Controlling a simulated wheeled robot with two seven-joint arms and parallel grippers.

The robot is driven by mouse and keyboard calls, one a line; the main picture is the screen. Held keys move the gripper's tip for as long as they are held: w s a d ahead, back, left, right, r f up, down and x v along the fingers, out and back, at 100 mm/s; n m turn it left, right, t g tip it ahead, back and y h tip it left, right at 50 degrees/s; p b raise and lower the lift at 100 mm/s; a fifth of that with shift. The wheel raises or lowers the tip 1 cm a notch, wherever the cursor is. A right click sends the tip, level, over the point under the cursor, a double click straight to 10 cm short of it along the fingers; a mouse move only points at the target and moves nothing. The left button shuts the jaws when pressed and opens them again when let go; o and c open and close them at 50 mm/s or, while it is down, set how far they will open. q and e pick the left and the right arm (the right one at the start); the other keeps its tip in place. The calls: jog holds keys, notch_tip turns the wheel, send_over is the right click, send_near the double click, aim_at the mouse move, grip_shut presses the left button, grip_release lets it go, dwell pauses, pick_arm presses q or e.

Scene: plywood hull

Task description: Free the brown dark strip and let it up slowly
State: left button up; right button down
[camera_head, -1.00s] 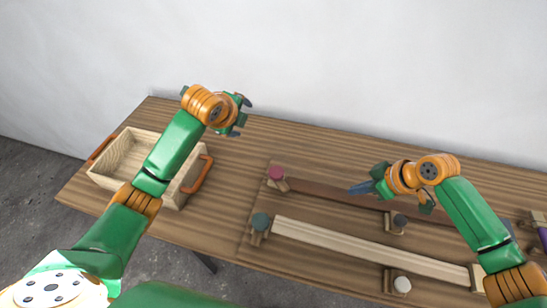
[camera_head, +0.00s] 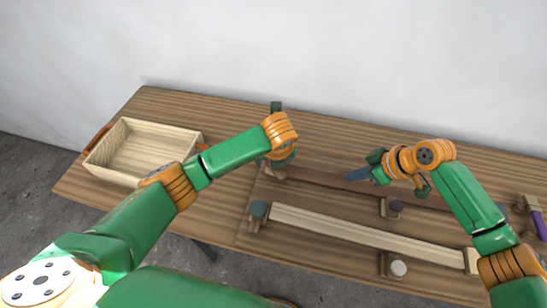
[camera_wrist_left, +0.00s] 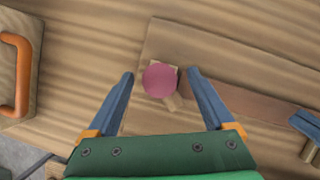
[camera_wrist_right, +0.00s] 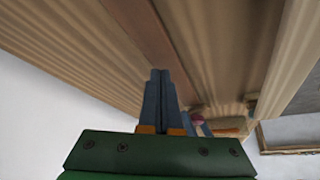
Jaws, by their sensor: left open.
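The brown dark strip (camera_head: 326,178) lies flat along the back of a wooden board; it also shows in the left wrist view (camera_wrist_left: 243,101) and the right wrist view (camera_wrist_right: 138,28). A pink round knob (camera_wrist_left: 160,80) on a small wooden block sits at its left end. My left gripper (camera_wrist_left: 160,74) is open, its fingers to either side of the knob and apart from it; it hides the knob in the head view. My right gripper (camera_head: 352,175) is shut, its fingertips at the strip's middle; I cannot tell if they touch it. A dark knob (camera_head: 396,205) sits at the strip's front edge.
A pale strip (camera_head: 365,236) lies in front, with a teal knob (camera_head: 258,210) at its left end and a white knob (camera_head: 398,268) at its front edge. An open wooden box (camera_head: 118,172) stands at left. A purple-handled tool (camera_head: 538,222) lies at far right.

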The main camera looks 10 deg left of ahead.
pick_arm(q)
jog(key=shift+w+f, duration=0.1)
jog(key=shift+f, duration=0.2)
jog(key=shift+c, duration=0.2)
grip_shut()
pick_arm(e)
jog(key=shift+f, duration=0.15)
jog(key=shift+f, duration=0.6)
